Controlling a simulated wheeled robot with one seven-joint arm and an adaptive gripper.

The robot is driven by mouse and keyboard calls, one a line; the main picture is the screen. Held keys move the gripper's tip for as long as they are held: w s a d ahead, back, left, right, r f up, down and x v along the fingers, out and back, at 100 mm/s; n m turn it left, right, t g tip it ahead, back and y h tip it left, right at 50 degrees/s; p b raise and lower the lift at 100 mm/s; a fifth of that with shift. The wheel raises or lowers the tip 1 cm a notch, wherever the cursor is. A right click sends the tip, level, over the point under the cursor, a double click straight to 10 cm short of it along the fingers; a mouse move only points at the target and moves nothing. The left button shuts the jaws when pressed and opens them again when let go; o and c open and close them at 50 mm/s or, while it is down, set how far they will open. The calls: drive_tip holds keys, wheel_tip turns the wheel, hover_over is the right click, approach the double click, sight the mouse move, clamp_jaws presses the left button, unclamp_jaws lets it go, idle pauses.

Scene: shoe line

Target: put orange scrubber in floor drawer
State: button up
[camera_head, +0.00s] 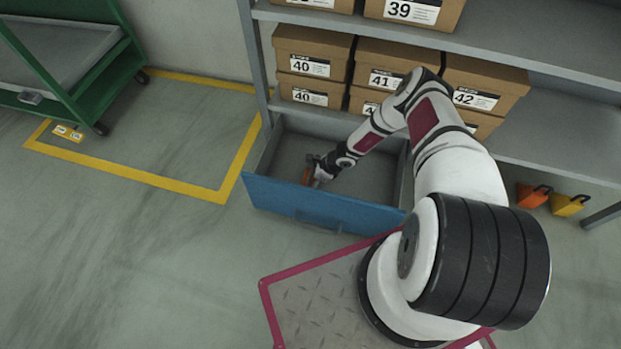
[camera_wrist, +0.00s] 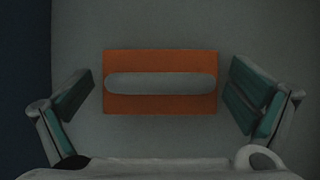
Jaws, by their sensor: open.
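The floor drawer (camera_head: 310,201) is pulled out under the shelf, with a blue front and a grey inside. In the wrist view the orange scrubber (camera_wrist: 160,103) is an orange block with a pale rounded slot or strip along its middle. It lies on the grey drawer floor (camera_wrist: 160,145), between my open fingers with gaps on both sides. My gripper (camera_wrist: 160,97) is open. In the head view my gripper (camera_head: 317,177) is down inside the drawer, and a small bit of the orange scrubber (camera_head: 307,174) shows beside it. My gripper partly hides it there.
Boxes (camera_head: 310,68) labelled with sizes stand on the shelf above the drawer. A green cart (camera_head: 75,70) stands at the left by a yellow floor outline (camera_head: 150,180). Orange (camera_head: 533,197) and yellow (camera_head: 567,205) items lie under the shelf at right.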

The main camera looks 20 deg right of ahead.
drive_tip(key=shift+r, duration=0.1)
drive_tip(key=p+v, duration=0.7)
drive_tip(key=v, duration=0.5)
